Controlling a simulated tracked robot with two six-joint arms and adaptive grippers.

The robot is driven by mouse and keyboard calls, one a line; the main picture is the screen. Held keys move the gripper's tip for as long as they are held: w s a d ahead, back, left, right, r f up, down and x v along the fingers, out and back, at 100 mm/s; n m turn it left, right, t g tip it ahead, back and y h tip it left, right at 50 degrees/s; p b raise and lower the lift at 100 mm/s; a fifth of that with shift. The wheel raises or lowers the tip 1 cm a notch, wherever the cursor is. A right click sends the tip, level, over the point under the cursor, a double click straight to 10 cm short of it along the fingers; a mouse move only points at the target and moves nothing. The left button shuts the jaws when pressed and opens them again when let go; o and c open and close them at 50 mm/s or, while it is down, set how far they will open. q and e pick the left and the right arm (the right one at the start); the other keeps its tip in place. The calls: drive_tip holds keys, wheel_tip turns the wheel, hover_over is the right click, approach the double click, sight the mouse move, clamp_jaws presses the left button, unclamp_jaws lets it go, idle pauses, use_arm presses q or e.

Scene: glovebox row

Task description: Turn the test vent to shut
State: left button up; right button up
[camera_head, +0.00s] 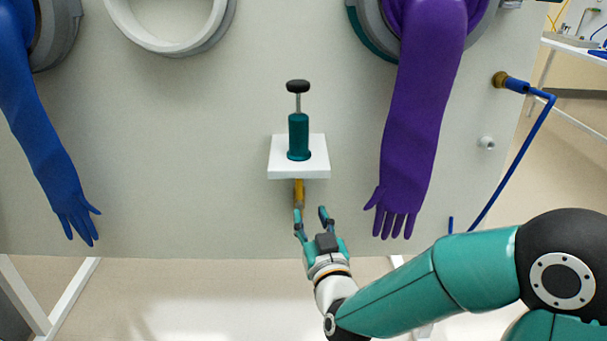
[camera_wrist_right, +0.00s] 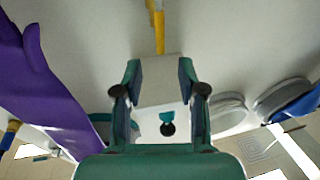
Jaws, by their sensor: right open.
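A yellow lever (camera_head: 299,192), which looks like the test vent's handle, shows on the pale panel just below a small white shelf. It points straight down in the head view; its upper part is hidden by the shelf. My right gripper (camera_head: 311,216) is open and empty, with its left finger close to the lever's lower end. In the right wrist view the yellow lever (camera_wrist_right: 159,32) comes down from the top edge, and its end lies ahead of the open fingers (camera_wrist_right: 159,76). Whether they touch I cannot tell. My left gripper is out of view.
A teal pump (camera_head: 298,135) with a black knob stands on the white shelf (camera_head: 315,170) above my gripper. A purple glove (camera_head: 415,130) hangs close on the right, a blue glove (camera_head: 45,140) far left. A blue hose (camera_head: 515,160) hangs at the panel's right.

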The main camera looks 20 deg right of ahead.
sight(300, 188)
drive_tip(key=w+p, duration=0.1)
drive_tip(key=w, duration=0.2)
drive_tip(key=w+p, duration=0.1)
drive_tip(key=w, duration=0.2)
drive_tip(key=w+d+p, duration=0.1)
drive_tip(key=w, duration=0.3)
drive_tip(key=shift+p, duration=0.3)
drive_tip(key=shift+w+f, duration=0.15)
drive_tip(key=shift+w, duration=0.6)
clamp_jaws()
